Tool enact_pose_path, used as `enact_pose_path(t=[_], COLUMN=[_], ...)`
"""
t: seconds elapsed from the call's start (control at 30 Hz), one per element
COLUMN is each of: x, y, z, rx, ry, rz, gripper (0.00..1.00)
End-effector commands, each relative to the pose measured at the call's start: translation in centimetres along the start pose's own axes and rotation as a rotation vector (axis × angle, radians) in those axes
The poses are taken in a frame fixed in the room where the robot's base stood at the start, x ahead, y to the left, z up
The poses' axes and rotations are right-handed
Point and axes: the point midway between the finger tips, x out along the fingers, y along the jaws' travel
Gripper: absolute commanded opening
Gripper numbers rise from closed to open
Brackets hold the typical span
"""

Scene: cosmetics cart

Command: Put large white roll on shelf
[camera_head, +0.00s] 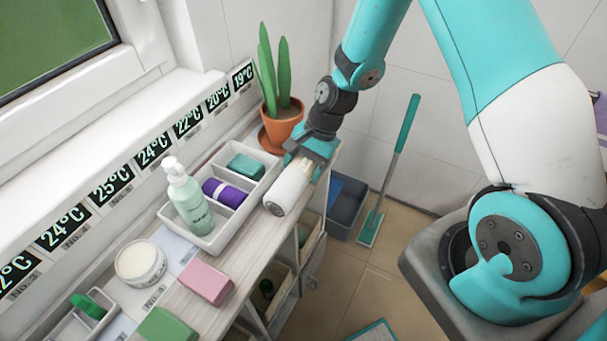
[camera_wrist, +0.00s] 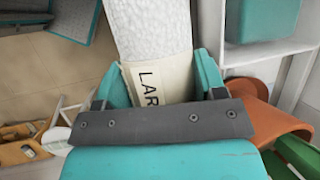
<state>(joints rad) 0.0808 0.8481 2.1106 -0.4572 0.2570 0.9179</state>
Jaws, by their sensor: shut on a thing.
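The large white roll (camera_head: 287,190) is in my gripper (camera_head: 312,158) in the head view, at the right edge of the cart's top shelf (camera_head: 184,305). The wrist view shows the roll (camera_wrist: 152,30) with a cream label reading "LAR" between the two teal fingers of my gripper (camera_wrist: 165,85). My gripper is shut on the roll's labelled end, and the roll's other end points toward the front left. The roll lies beside the white divided tray (camera_head: 225,232). I cannot tell whether the roll touches the shelf.
The tray holds a pump bottle (camera_head: 190,200), a purple roll (camera_head: 224,193) and a teal block (camera_head: 245,166). A potted plant (camera_head: 280,120) stands behind my gripper. A pink block (camera_head: 205,283) and a white jar (camera_head: 140,262) are nearer. A teal squeegee (camera_head: 371,228) stands on the floor.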

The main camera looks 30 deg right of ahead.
Motion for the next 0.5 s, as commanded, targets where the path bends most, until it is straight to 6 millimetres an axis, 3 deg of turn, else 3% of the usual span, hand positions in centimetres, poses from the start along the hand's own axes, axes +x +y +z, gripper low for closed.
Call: enact_pose_path(t=[0.23, 0.5], x=[3.0, 3.3], y=[0.8, 0.8], z=[-1.2, -1.4], rx=[0.001, 0.000], ry=[-0.002, 0.000], rz=[0.001, -0.001], gripper=[0.26, 0.26])
